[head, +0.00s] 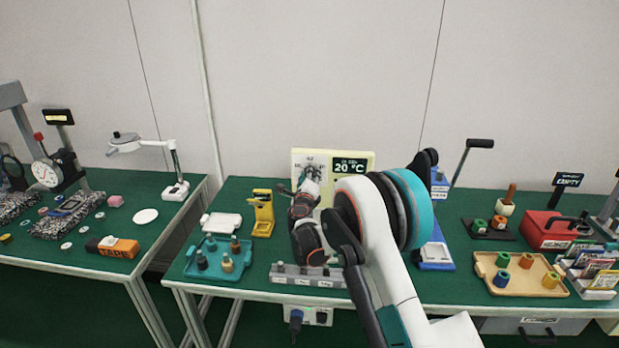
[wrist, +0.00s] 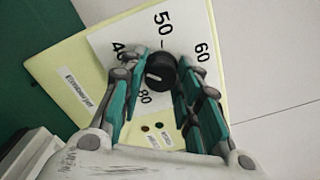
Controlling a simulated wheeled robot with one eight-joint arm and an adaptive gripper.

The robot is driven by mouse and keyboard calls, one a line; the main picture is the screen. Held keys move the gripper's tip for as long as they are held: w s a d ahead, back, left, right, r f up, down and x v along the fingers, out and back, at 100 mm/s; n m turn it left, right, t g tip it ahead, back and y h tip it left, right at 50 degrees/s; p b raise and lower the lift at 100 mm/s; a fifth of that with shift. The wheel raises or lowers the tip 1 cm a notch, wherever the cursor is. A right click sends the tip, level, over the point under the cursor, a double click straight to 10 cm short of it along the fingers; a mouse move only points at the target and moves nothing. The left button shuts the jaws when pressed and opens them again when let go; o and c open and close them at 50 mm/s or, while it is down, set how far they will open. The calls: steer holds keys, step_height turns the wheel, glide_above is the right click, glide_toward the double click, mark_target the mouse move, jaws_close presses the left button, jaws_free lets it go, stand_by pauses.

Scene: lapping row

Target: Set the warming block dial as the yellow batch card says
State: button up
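The cream dial panel (head: 365,165) stands at the back of the middle table, and its display (head: 351,166) reads 20 °C. In the wrist view, the panel (wrist: 70,62) has a white scale plate (wrist: 187,30) with marks 40, 50, 60 and 80. The black dial knob (wrist: 161,72) has a pale pointer line, whose exact setting I cannot tell. My gripper (wrist: 160,68) has its fingers on either side of the knob, seemingly with narrow gaps. In the head view, my gripper (head: 308,190) hides much of the dial. I cannot pick out a readable yellow batch card.
A grey block (head: 308,276) lies at the table's front edge, near a teal tray (head: 215,268) and a yellow stand (head: 262,213). To the right are a wooden tray (head: 520,284), a red box (head: 545,232) and a rack of cards (head: 597,270). My arm covers the middle.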

steer(key=c, duration=0.4)
steer(key=shift+o, duration=0.2)
